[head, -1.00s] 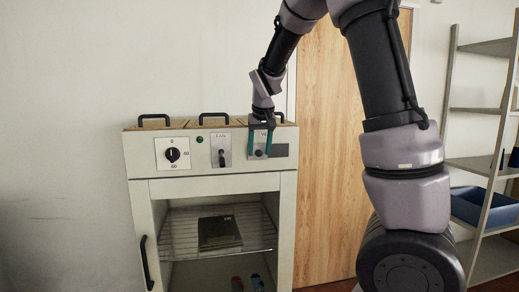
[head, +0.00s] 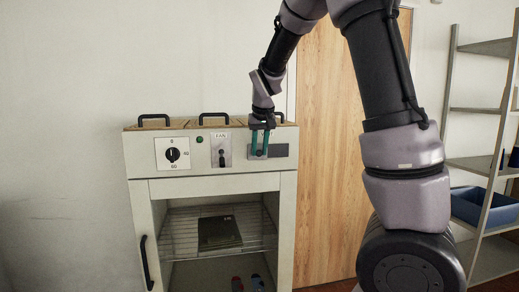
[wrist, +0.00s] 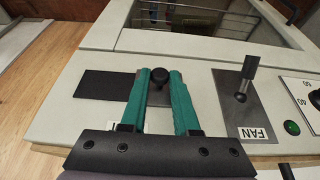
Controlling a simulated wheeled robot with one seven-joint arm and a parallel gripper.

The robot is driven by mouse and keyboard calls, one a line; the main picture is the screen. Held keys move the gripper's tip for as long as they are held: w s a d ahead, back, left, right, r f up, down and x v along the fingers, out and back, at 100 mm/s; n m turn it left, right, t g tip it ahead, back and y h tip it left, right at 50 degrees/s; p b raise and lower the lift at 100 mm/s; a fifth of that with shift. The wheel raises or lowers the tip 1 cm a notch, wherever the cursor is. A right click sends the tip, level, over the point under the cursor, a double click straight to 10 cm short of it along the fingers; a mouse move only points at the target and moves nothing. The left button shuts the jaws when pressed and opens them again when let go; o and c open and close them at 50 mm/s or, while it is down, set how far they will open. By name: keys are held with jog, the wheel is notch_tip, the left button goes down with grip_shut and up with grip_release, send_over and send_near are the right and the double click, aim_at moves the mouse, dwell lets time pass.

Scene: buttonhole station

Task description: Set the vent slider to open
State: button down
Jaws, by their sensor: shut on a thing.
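The vent slider's dark plate (head: 281,150) is at the right of the cabinet's front panel. It also shows in the wrist view (wrist: 103,85). The slider's round black knob (wrist: 159,75) sits at the plate's end nearer the fan switch. My gripper (head: 261,152) points down at the panel. Its green fingers (wrist: 160,80) are shut on the knob, one on each side. My gripper hides most of the slider's label.
The fan toggle (wrist: 247,72) stands up close beside the slider. A dial (head: 173,154) and a green lamp (head: 200,139) lie farther left. Black handles (head: 214,117) line the cabinet top. The cabinet below has an open front, with a wire shelf (head: 183,228).

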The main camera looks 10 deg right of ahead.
aim_at(281, 146)
jog(key=shift+d, duration=0.1)
dwell(0.8)
jog(key=d, duration=0.7)
jog(key=shift+d, duration=0.1)
jog(key=c, duration=0.7)
grip_release()
jog(key=shift+d, duration=0.2)
jog(key=shift+a, duration=0.1)
jog(key=shift+s+r, duration=0.15)
jog(key=shift+r, duration=0.1)
jog(key=v, duration=1)
jog(key=shift+s+r, duration=0.1)
jog(key=shift+s, duration=0.05)
